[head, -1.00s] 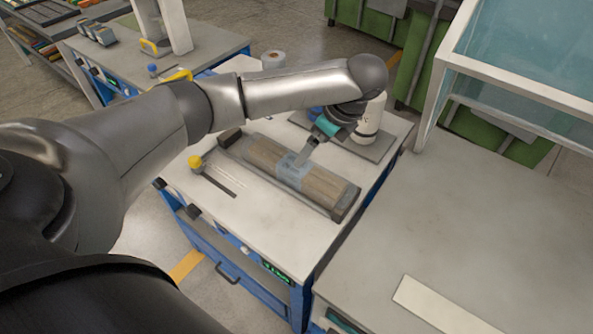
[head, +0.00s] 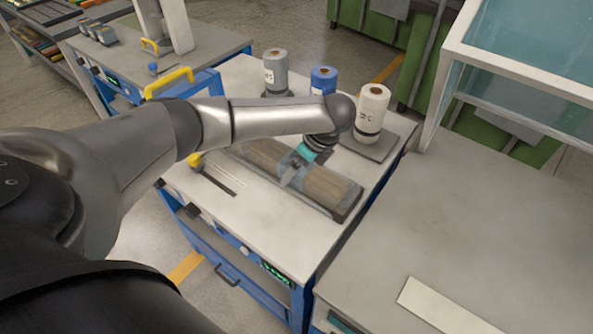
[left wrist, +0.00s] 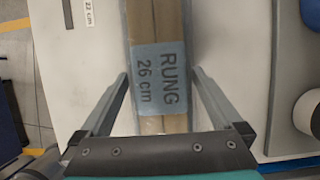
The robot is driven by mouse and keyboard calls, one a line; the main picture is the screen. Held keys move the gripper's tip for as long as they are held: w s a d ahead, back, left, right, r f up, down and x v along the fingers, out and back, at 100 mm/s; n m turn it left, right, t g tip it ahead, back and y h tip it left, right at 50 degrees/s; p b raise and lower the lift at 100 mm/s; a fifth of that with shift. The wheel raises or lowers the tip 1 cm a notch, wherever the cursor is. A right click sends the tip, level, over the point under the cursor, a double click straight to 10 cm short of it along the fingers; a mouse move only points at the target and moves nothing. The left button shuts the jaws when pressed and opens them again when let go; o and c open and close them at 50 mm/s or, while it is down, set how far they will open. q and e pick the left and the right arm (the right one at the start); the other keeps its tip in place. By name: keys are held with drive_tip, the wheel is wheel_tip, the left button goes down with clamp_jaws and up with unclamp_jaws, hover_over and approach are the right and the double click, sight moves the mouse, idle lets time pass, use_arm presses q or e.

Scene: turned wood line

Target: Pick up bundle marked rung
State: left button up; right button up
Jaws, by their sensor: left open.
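The bundle marked RUNG 26 cm (left wrist: 161,110) is a set of light wooden sticks under a blue-grey printed band. It lies in a grey tray (head: 345,216) on the white bench in the head view, its wood (head: 325,188) showing right of my gripper. My left gripper (head: 287,184) is over the middle of the bundle. In the left wrist view its two open fingers (left wrist: 160,80) stand on either side of the labelled band, with visible gaps. My right gripper is not in view.
Grey, blue and white rolls (head: 371,113) stand behind the bundle on the bench. A yellow knob (head: 194,160) and slot lie to its left. A grey table (head: 470,220) with a pale strip (head: 445,306) is at right; a glass-sided frame (head: 530,50) stands behind it.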

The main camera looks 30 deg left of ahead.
use_arm(q)
drive_tip(key=shift+c, duration=0.4)
clamp_jaws()
idle(0.4)
